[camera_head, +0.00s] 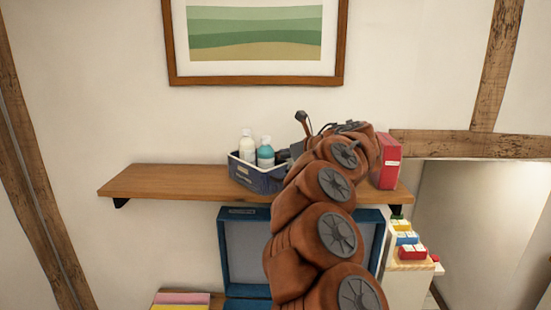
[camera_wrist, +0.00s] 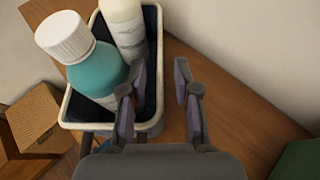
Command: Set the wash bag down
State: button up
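The wash bag (camera_head: 262,181) is a dark blue open-topped holder with a pale rim. It stands upright on the wooden wall shelf (camera_head: 165,181), with a white bottle (camera_head: 247,146) and a teal bottle with a white cap (camera_head: 265,155) in it. In the wrist view the bag's rim (camera_wrist: 160,60) runs between the fingers of my gripper (camera_wrist: 160,85). One finger is over the inside and the other is outside, with gaps showing on both sides. My gripper is open at the bag's right side; the lower contact is hidden.
A red box (camera_head: 388,162) stands at the shelf's right end, behind my arm. The shelf left of the bag is clear. Below are an open blue case (camera_head: 232,250) and a stand with coloured boxes (camera_head: 405,240). A framed picture (camera_head: 255,78) hangs above.

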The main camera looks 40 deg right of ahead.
jog(key=b+v, duration=0.1)
jog(key=v, duration=0.8)
jog(key=shift+r, duration=0.1)
